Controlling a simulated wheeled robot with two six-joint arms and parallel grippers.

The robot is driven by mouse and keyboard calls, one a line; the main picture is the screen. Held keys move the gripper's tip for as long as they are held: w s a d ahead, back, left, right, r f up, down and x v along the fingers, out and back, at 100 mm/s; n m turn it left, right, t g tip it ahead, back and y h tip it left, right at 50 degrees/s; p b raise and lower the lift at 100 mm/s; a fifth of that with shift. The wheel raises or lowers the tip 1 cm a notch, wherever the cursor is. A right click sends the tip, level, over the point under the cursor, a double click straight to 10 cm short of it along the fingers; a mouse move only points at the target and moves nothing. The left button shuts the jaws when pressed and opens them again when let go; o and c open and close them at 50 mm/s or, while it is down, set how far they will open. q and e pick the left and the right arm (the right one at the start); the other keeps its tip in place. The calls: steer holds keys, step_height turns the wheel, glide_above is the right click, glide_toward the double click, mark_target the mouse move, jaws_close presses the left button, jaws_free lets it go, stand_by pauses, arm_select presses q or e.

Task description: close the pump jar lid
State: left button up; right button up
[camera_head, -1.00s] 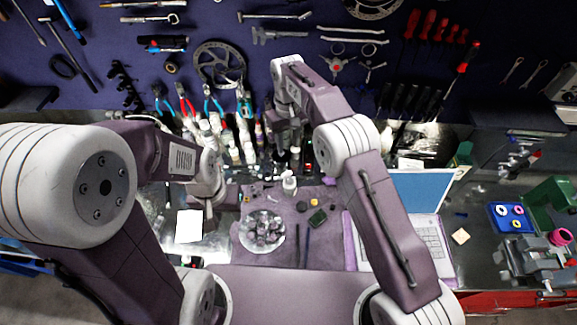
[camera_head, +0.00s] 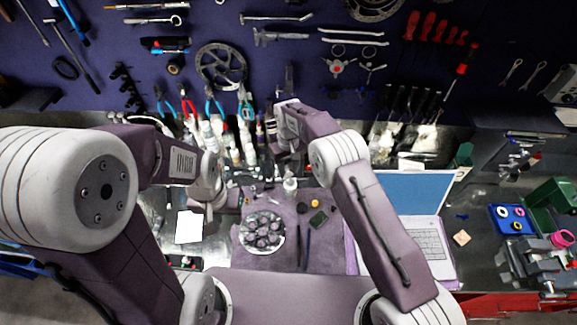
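A small white pump jar (camera_head: 290,186) stands upright on the purple mat (camera_head: 330,253), behind the dish of dark parts. Its top is small in the picture, so I cannot tell how its lid sits. My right gripper (camera_head: 284,165) reaches down just behind the jar, close above it in the picture. Its fingers are dark against the clutter, and I cannot tell their opening or whether they touch the jar. My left gripper (camera_head: 231,201) is low at the mat's left edge, apart from the jar; its fingers are too small to read.
A round dish (camera_head: 246,246) of dark parts lies in front of the jar. Several bottles (camera_head: 233,140) stand along the back wall. An open laptop (camera_head: 432,240) is on the right, and a white sheet (camera_head: 189,227) on the left.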

steer(key=shift+f, duration=0.15)
steer(key=shift+s, duration=0.1)
jaws_close()
arm_select(q)
steer(key=shift+s, duration=0.1)
